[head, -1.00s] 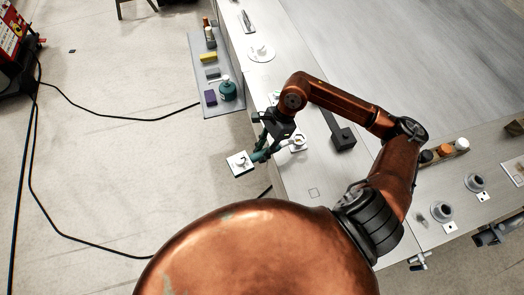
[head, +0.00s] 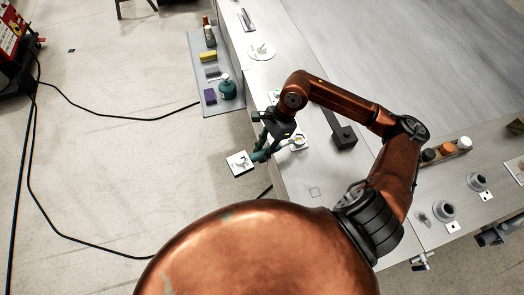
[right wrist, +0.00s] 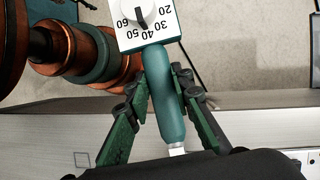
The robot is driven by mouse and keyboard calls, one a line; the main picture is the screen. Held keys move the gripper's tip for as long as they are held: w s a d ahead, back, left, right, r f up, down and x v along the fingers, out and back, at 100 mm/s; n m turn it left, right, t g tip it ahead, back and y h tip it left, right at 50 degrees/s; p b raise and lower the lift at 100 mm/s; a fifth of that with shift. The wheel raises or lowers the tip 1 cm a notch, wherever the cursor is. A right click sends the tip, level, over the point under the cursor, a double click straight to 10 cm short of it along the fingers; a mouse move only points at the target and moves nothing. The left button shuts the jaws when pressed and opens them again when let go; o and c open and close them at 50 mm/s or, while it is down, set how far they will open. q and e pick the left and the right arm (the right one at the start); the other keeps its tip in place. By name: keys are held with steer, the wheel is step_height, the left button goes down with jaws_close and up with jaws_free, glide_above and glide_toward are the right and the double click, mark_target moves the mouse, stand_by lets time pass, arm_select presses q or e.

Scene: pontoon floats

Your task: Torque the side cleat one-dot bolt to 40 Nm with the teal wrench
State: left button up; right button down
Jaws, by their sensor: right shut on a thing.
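My right gripper (head: 266,147) is shut on the teal wrench (head: 260,155), at the edge of the grey worktop. In the right wrist view, the green fingers of this gripper (right wrist: 165,90) lie on both sides of the teal handle (right wrist: 165,95). The wrench's white dial box (right wrist: 148,22) shows numbers from 20 to 60. Its black pointer is near 40 to 50; I cannot tell exactly which. The dial end (head: 240,163) sticks out past the edge. The other end points towards a white round fitting (head: 298,142); contact and bolt dots are unclear. My left gripper is out of view.
A black block with a bar (head: 343,136) lies right of the gripper. Round grey fittings (head: 443,211) stand at the right. A grey mat (head: 209,108) holds a teal canister (head: 227,90) and small blocks. Black cables (head: 120,117) cross the floor.

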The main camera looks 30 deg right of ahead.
steer(key=shift+r+b, duration=0.1)
steer(key=shift+b, duration=0.75)
stand_by(1.1)
steer(key=shift+f+b, duration=1.1)
steer(key=shift+b, duration=0.05)
stand_by(0.3)
steer(key=shift+w+m, duration=0.3)
steer(key=shift+w, duration=0.15)
steer(key=shift+w+t, duration=0.25)
steer(key=shift+t, duration=0.05)
steer(key=shift+w+m+b, duration=0.15)
steer(key=shift+m+b, duration=0.15)
steer(key=shift+w+d+m, duration=0.15)
steer(key=shift+w+m, duration=0.25)
steer(key=shift+w, duration=0.15)
steer(key=shift+w+b, duration=0.15)
steer(key=shift+b, duration=0.15)
stand_by(0.4)
steer(key=shift+w+d+m+t, duration=0.2)
steer(key=shift+w+m+t, duration=0.2)
steer(key=shift+w+m, duration=0.15)
